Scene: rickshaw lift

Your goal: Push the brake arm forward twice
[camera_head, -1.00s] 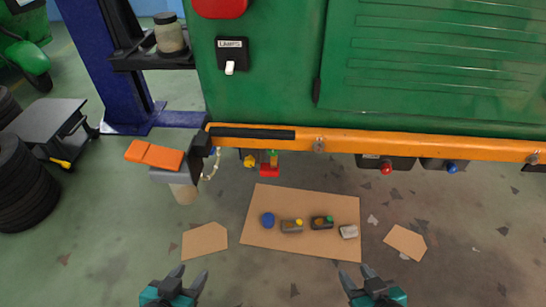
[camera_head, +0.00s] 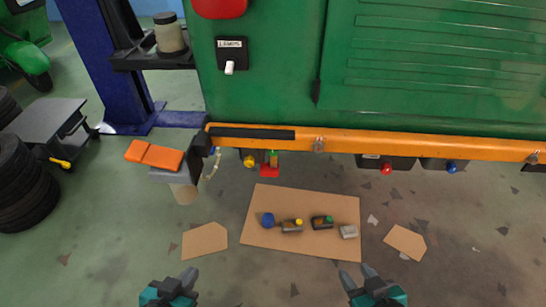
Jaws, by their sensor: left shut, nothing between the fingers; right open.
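No part is clearly marked as the brake arm. A small red lever-like part (camera_head: 269,170) with a green and yellow piece above it hangs under the orange beam (camera_head: 420,147) of the green rickshaw body (camera_head: 265,95). A yellow knob (camera_head: 249,161) is just left of it. A red knob (camera_head: 386,169) and a blue knob (camera_head: 452,168) hang under the beam to the right. My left gripper (camera_head: 184,273) is shut and empty at the bottom left. My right gripper (camera_head: 356,270) is open and empty at the bottom right. Both are apart from the rickshaw.
A cardboard sheet (camera_head: 265,238) on the floor carries several small parts. Smaller cardboard pieces lie left (camera_head: 205,240) and right (camera_head: 405,242). An orange block (camera_head: 154,154) sits on a stand at the left. A blue post (camera_head: 105,65), a grey cart (camera_head: 45,125) and tyres (camera_head: 25,190) stand further left.

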